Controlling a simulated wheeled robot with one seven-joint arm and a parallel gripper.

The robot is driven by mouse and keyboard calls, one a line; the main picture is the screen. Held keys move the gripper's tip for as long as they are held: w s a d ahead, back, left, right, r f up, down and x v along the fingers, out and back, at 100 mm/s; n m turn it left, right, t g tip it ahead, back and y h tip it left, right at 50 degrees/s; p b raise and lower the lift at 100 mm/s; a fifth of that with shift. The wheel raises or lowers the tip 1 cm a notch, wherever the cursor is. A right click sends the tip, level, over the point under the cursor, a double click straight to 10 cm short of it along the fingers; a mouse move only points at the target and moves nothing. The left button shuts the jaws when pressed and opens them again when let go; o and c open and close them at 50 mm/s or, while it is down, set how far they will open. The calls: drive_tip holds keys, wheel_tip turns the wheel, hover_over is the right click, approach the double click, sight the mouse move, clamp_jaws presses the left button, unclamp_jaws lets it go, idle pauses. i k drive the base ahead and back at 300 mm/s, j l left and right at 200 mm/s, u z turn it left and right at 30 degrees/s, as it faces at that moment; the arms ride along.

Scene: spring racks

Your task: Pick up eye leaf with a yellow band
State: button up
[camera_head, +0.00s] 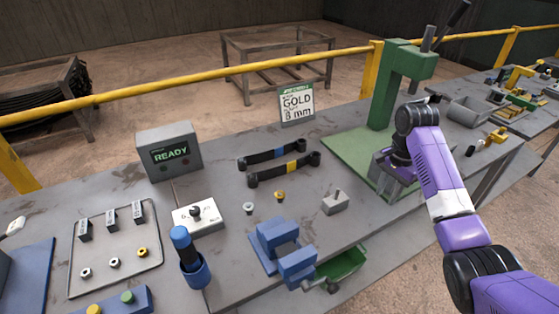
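The eye leaf with a yellow band (268,175) is a dark, flat bar with a round eye at each end. It lies on the grey workbench (228,255), near the middle of the view. A similar dark leaf with a blue band (262,158) lies just behind it, roughly parallel. My gripper (384,172) hangs at the end of my purple arm, to the right of both leaves and apart from them, in front of the green press. Its fingers are small and dark here, so I cannot tell whether they are open.
A green press (384,95) stands behind my gripper. A sign reading "GOLD 8 mm" (297,104) stands behind the leaves. A blue vise-like block (280,248), small fittings (279,195) and a grey block (335,202) lie in front. A READY display box (168,150) stands left.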

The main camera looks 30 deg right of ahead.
sight(313, 158)
drive_tip(key=i+j, duration=0.2)
drive_tip(key=i, duration=0.15)
drive_tip(key=i+j, duration=0.2)
drive_tip(key=i, duration=0.2)
drive_tip(key=i+j, duration=0.2)
drive_tip(key=i, duration=0.15)
